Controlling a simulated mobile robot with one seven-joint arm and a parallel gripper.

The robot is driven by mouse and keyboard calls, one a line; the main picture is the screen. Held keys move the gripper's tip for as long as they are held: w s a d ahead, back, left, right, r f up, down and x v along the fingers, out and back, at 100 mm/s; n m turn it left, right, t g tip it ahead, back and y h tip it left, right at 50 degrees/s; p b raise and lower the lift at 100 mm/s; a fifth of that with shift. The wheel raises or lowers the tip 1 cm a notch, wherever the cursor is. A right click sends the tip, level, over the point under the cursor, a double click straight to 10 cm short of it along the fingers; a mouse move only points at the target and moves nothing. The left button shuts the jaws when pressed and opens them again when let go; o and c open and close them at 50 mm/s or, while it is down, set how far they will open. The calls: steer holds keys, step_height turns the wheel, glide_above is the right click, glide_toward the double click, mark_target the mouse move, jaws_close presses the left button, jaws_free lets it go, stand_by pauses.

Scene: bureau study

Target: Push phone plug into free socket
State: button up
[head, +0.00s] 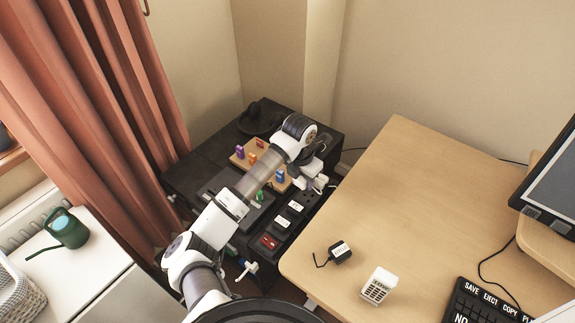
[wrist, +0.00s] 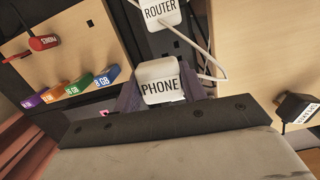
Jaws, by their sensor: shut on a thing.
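My gripper (wrist: 160,95) is shut on the white phone plug (wrist: 158,70), labelled PHONE, with a finger on each side. In the head view my gripper (head: 314,182) is over the far end of the black power strip (head: 271,228), at the right edge of the dark cabinet. A white router plug (wrist: 161,13), labelled ROUTER, is just beyond the phone plug, with a white cable beside it. Labelled plugs sit along the strip, and a red switch (head: 269,242) is at its near end. I cannot make out the free socket or whether the phone plug's pins touch it.
A wooden board (wrist: 92,30) with coloured USB sticks (wrist: 85,87) lies left of the strip. The wooden desk (head: 400,190) is close on the right, with a black adapter (head: 340,252) and a white calculator (head: 378,286) on it. The desk's far part is clear.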

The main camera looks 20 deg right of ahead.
mark_target(309, 197)
steer(key=shift+s+d+f+n, duration=0.15)
steer(key=shift+s+d+n, duration=0.15)
steer(key=shift+s+d, duration=0.4)
steer(key=shift+d+f, duration=0.15)
steer(key=shift+f, duration=0.05)
steer(key=shift+w+f+b, duration=0.1)
steer(key=shift+f+b, duration=0.65)
steer(key=shift+f, duration=0.55)
steer(key=shift+f+b, duration=1.1)
steer(key=shift+b, duration=0.1)
stand_by(1.3)
steer(key=o, duration=0.9)
steer(key=shift+o, duration=0.6)
steer(key=shift+f, duration=0.1)
steer(key=shift+s, duration=0.2)
steer(key=r+b, duration=0.1)
steer(key=r, duration=0.3)
steer(key=a+r, duration=0.1)
steer(key=r, duration=0.4)
steer(key=r+b, duration=0.1)
steer(key=r, duration=0.4)
steer(key=shift+s+a+r+b, duration=0.15)
steer(key=shift+s+a+b, duration=0.1)
steer(key=shift+s+b, duration=0.05)
